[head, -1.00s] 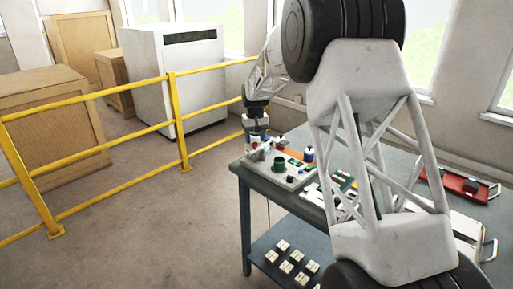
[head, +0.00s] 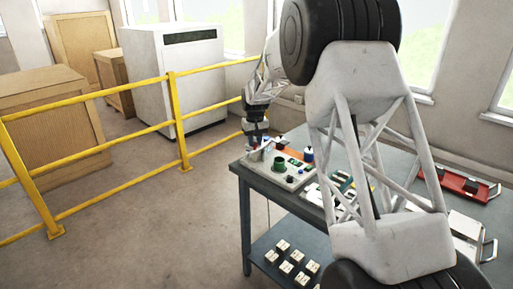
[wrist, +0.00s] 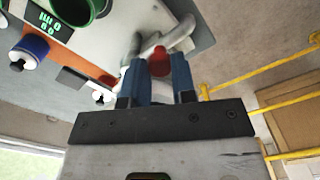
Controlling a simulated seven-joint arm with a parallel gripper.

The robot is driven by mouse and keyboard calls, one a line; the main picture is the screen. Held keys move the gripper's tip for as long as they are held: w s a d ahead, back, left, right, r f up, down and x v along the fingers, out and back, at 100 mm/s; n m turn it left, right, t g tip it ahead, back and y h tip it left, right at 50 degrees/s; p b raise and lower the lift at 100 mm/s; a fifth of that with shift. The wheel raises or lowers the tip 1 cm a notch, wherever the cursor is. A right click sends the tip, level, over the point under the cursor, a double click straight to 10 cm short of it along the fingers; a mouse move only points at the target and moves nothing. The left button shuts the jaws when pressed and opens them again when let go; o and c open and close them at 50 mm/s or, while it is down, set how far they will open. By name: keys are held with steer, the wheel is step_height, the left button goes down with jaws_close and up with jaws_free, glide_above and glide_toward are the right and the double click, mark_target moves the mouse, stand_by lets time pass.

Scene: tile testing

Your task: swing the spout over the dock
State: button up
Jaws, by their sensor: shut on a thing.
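In the wrist view my gripper (wrist: 158,72) has two blue fingers shut at a light grey bent pipe, which looks like the spout (wrist: 178,34). A red part (wrist: 160,61) shows between the fingers; I cannot tell if it belongs to the pipe. A green round cup (wrist: 82,8), possibly the dock, lies left of the pipe on the panel, apart from my fingers. In the head view my gripper (head: 256,143) is at the far left corner of the panel, and the green cup (head: 280,165) is to its right. The spout is mostly hidden there.
The light panel (head: 290,181) sits on a dark table (head: 262,184). A blue knob (wrist: 32,46), a lit green display (wrist: 48,22) and an orange strip (wrist: 75,62) are on it. A red tray (head: 462,184) lies farther right. A yellow railing (head: 120,136) stands left of the table.

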steer(key=shift+s+d, duration=0.1)
steer(key=shift+d, duration=0.05)
steer(key=shift+s+d, duration=0.1)
steer(key=shift+d, duration=0.1)
stand_by(0.3)
steer(key=shift+d, duration=0.15)
steer(key=shift+s+d, duration=0.15)
steer(key=shift+d, duration=0.3)
stand_by(0.4)
steer(key=o, duration=0.8)
